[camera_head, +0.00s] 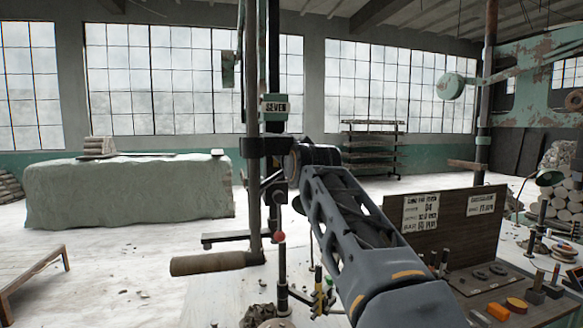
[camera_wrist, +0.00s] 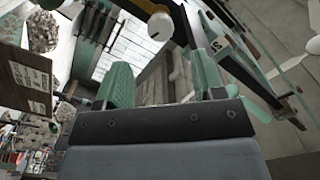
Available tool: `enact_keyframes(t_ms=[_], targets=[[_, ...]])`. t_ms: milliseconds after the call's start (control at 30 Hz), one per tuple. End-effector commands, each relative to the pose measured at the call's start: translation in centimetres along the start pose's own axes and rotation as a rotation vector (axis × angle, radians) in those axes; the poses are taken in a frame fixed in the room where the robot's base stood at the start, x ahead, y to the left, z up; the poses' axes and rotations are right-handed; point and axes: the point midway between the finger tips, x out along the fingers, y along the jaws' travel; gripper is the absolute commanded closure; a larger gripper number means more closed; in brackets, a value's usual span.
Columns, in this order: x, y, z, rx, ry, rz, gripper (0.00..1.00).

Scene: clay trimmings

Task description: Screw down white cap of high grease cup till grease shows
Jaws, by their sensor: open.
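A white cap-like cylinder (camera_wrist: 161,27) with a dark mark shows at the top of the wrist view, beside a pale green machine part. It looks like the grease cup's cap, but I cannot confirm this. I see no grease on it. My gripper (camera_wrist: 161,76) has its two green-padded fingers apart, with nothing between them. The white cylinder lies beyond the fingertips, apart from them. In the head view my grey arm reaches up to the machine column, and its end is hidden behind the arm links. I cannot make out the cap there.
A wooden-handled bar (camera_head: 215,263) sticks out at lower left. A notice board (camera_head: 449,235) stands on the bench at right, with tools around it.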

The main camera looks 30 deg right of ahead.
Motion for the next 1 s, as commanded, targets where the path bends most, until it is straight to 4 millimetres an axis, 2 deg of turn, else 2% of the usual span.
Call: enact_keyframes(t_ms=[100,333,1000], targets=[[-2.0,0.1,0.1,0.000,0.002,-0.001,0.37],[-4.0,0.0,0.0,0.000,0.001,0.000,0.37],[-4.3,0.0,0.0,-0.013,-0.002,0.001,0.37]])
